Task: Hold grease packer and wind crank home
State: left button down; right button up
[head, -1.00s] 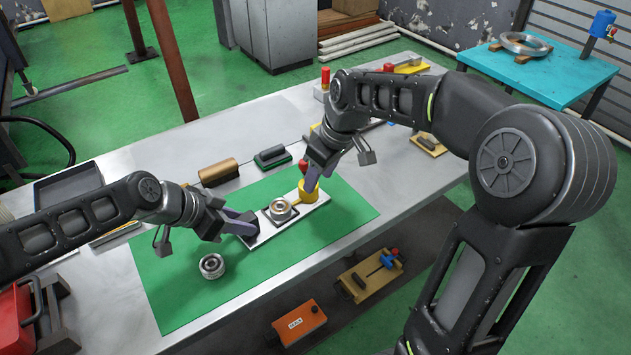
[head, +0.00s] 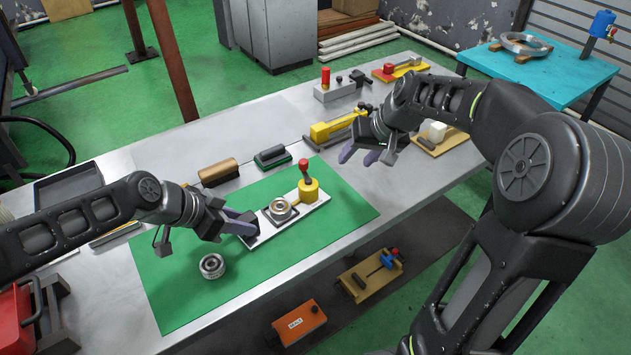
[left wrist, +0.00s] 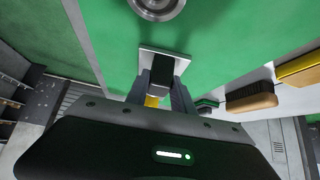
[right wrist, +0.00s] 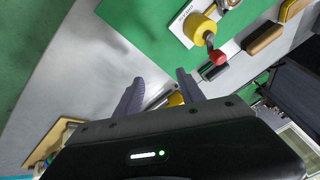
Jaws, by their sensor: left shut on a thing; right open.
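The grease packer is a white plate (head: 262,231) on the green mat, with a black block (head: 249,219) at its left end. A bearing ring (head: 281,207) sits in its middle. A yellow drum (head: 308,191) with an upright red-knobbed crank (head: 303,165) is at its right end. My left gripper (head: 238,223) is shut on the black block, also in the left wrist view (left wrist: 163,68). My right gripper (head: 360,154) is open and empty, to the right of the crank and apart from it. The right wrist view shows the red knob (right wrist: 217,57) beyond its fingers (right wrist: 160,78).
A loose metal ring (head: 212,266) lies on the green mat (head: 185,295). A yellow tool (head: 335,128) and a wooden block fixture (head: 440,138) lie near my right gripper.

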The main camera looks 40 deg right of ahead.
jog(key=s+d+f+m, duration=0.1)
jog(key=d, duration=0.1)
jog(key=d+f+m+h, duration=0.1)
jog(key=d+m, duration=0.1)
jog(key=d, duration=0.1)
jog(key=s+d+f+m, duration=0.1)
jog(key=d, duration=0.2)
jog(key=shift+s+d+m+t+h, duration=0.25)
jog(key=shift+s+m+t+h, duration=0.1)
jog(key=shift+m+t+h, duration=0.05)
jog(key=s+d+m, duration=0.1)
jog(key=d, duration=0.1)
jog(key=s+d+f+m+h, duration=0.1)
jog(key=d, duration=0.1)
jog(key=s+d+f+m+h, duration=0.1)
jog(key=s+d, duration=0.1)
jog(key=shift+d, duration=0.15)
jog(key=shift+s+d+f+m, duration=0.15)
jog(key=shift+s+d+m, duration=0.2)
jog(key=shift+d+m, duration=0.2)
